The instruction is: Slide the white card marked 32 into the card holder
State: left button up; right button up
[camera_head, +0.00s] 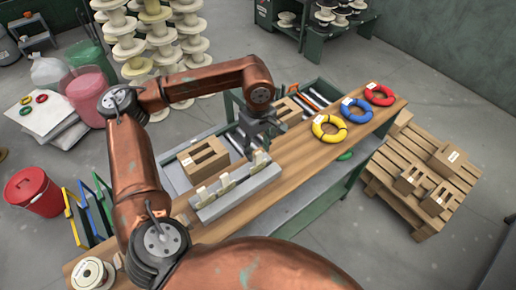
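The long grey card holder (235,194) lies along the wooden bench top, with several small cream-white pieces standing along it. Two pieces (203,195) (226,182) stand at its left part and middle. Another cream-white piece (259,158) is at its far right end, just below my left gripper (250,150). No number can be read on any piece, so I cannot tell which is the card marked 32. My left gripper points down over the holder's far end; its fingers are small and dark, and I cannot tell whether they grip that piece. My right gripper is out of view.
A cardboard box (203,159) stands behind the holder. Yellow (329,128), blue (356,110) and red (379,94) rings lie farther right on the bench (290,165). A spool (93,274) is at the near left end. A pallet (410,180) with boxes stands right of the bench.

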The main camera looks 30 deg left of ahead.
pick_arm(q)
jog(key=shift+w, duration=0.25)
notch_tip(320, 180, up, 12)
jog(key=shift+s, duration=0.2)
jog(key=shift+s, duration=0.1)
dwell(0.6)
